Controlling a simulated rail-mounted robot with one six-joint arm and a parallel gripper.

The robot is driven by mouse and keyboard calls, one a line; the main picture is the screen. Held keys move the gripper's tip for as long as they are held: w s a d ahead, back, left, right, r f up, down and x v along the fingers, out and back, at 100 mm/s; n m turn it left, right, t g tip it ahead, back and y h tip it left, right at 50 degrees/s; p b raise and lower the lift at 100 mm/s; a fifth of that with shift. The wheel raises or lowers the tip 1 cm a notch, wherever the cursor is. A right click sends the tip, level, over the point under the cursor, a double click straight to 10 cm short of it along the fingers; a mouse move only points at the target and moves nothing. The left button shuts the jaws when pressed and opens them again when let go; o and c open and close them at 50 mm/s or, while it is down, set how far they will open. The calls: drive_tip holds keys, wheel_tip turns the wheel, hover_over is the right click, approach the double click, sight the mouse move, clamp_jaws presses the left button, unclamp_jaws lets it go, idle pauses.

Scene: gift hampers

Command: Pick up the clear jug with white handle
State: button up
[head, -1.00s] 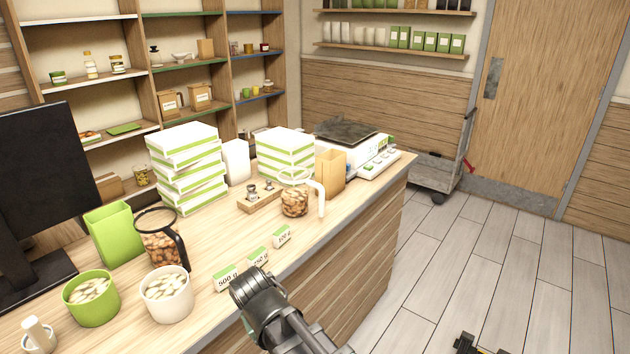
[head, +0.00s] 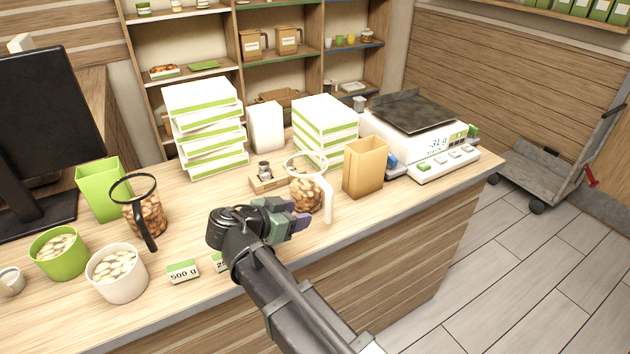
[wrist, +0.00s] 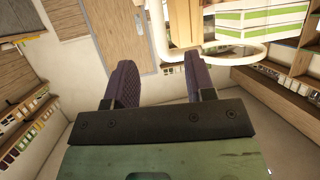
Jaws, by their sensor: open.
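The clear jug with white handle (head: 306,194) stands upright on the counter, partly filled with brown nuts. Its white handle (head: 328,201) is on its right side, toward the counter's front edge. My gripper (head: 298,215) is open and empty, just in front of and left of the jug in the head view, covering part of its lower side. In the wrist view, my gripper's two dark fingers (wrist: 159,82) are spread apart, with the jug's white rim (wrist: 238,60) beyond them, up and to the right. I cannot tell whether the fingers touch the jug.
A jug with black handle (head: 143,212), a green tub (head: 58,262) and a white tub (head: 117,283) stand at left. A tan paper bag (head: 366,170) is close right of the jug, a small wooden tray (head: 262,186) behind it. A scale (head: 400,140) is farther right.

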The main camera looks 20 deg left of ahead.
sight(326, 208)
drive_tip(key=b+x, duration=0.2)
drive_tip(key=x, duration=0.4)
drive_tip(key=shift+f, duration=0.1)
drive_tip(key=shift+d, duration=0.1)
drive_tip(key=b+x, duration=0.2)
drive_tip(key=x, duration=0.3)
drive_tip(key=shift+w+d, duration=0.1)
drive_tip(key=shift+w, duration=0.1)
drive_tip(key=shift+s, duration=0.1)
drive_tip(key=shift+c, duration=0.2)
clamp_jaws()
